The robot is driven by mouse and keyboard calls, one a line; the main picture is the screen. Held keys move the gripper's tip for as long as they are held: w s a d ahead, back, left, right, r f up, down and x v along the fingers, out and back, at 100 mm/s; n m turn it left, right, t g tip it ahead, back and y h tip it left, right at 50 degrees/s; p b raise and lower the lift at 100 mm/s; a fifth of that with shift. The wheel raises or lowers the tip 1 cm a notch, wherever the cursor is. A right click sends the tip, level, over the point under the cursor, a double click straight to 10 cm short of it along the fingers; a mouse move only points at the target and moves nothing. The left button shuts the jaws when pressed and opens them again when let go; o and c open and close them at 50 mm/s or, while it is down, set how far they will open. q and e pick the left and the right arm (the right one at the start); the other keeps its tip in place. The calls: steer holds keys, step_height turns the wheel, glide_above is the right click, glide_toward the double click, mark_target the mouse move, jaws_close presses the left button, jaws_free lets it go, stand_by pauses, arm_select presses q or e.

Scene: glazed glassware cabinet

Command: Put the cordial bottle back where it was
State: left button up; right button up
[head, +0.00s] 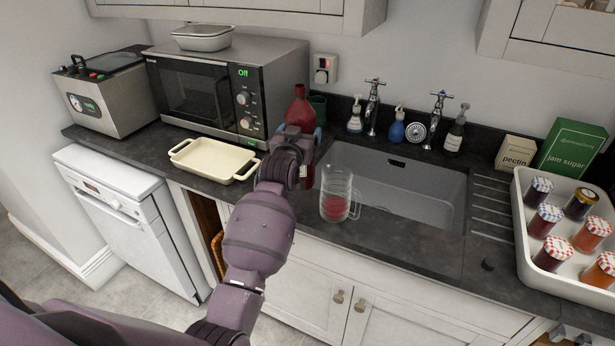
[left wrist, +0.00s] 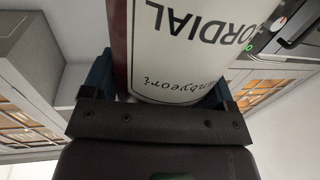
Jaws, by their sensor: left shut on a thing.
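The cordial bottle (head: 301,108) is dark red and stands upright at the left end of the sink, partly hidden behind my left arm. My left gripper (head: 300,130) is shut on it. In the left wrist view the bottle's white label (left wrist: 190,45) reads "CORDIAL" upside down between the blue fingers (left wrist: 160,92). A clear glass jug (head: 337,194) with red liquid in its bottom stands on the counter just right of the bottle, at the sink's front left. Whether the bottle's base touches the counter is hidden. My right gripper is not in view.
A dark green container (head: 318,108) stands close behind the bottle. A cream dish (head: 213,160) and the microwave (head: 215,85) are to the left. The sink (head: 400,190), soap bottles (head: 397,127) and a white tray (head: 530,245) of jam jars lie to the right.

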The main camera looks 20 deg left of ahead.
arm_select(q)
steer(key=w+a+r+b, duration=0.3)
steer(key=a+r+b, duration=0.1)
steer(key=a+r, duration=0.25)
steer(key=w+a+r+b, duration=0.35)
steer(key=a+r, duration=0.25)
steer(key=r, duration=0.2)
step_height(320, 180, down, 21)
steer(key=b, duration=0.1)
steer(key=shift+s+d+f+h+b, duration=0.2)
steer(key=shift+d+h+b, duration=0.1)
steer(key=shift+b, duration=0.1)
